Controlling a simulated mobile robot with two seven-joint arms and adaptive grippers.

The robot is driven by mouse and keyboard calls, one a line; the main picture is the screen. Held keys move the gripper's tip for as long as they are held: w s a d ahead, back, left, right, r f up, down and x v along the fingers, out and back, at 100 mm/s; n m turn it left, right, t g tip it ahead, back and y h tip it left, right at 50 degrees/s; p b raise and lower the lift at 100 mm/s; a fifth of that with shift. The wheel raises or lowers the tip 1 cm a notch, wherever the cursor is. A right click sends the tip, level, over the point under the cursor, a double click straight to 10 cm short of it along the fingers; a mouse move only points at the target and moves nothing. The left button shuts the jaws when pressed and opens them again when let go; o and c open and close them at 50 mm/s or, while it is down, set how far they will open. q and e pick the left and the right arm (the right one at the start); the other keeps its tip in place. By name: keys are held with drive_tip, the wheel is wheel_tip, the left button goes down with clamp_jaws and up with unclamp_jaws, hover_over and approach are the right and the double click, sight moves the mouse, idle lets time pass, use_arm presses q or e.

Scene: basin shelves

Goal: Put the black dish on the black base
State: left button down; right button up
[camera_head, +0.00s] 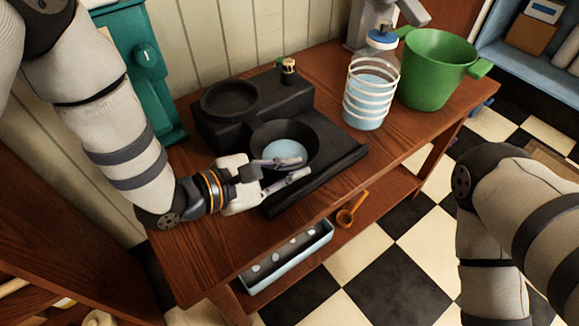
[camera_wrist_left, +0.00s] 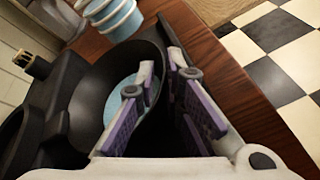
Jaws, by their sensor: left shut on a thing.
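The black dish (camera_head: 302,130) is round and deep, with pale blue liquid in its bottom. It is over the lower front part of the stepped black base (camera_head: 272,98); I cannot tell whether it touches it. My left gripper (camera_head: 303,167) is shut on the dish's near rim. In the left wrist view the dish (camera_wrist_left: 92,85) fills the middle, and its wall runs in between the purple-padded fingers (camera_wrist_left: 158,65). The fingers hide part of the rim. My right arm shows at the lower right, with its gripper out of view.
A ribbed clear jar with blue liquid (camera_head: 370,97) and a green bucket (camera_head: 435,72) stand on the wooden table (camera_head: 203,262) to the right. A small brass-topped fitting (camera_head: 288,66) rises from the base's back. Below lie a pale blue tray (camera_head: 290,262) and an orange scoop (camera_head: 347,215).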

use_arm(q)
drive_tip(key=shift+f, duration=0.1)
drive_tip(key=c, duration=2)
unclamp_jaws()
drive_tip(key=shift+f, duration=0.1)
drive_tip(key=shift+o, duration=0.2)
drive_tip(key=shift+a+r, duration=0.15)
drive_tip(key=shift+r, duration=0.15)
drive_tip(key=p+v, duration=0.1)
drive_tip(key=v, duration=1)
drive_tip(key=shift+s+a, duration=0.25)
use_arm(e)
drive_tip(key=shift+v, duration=0.8)
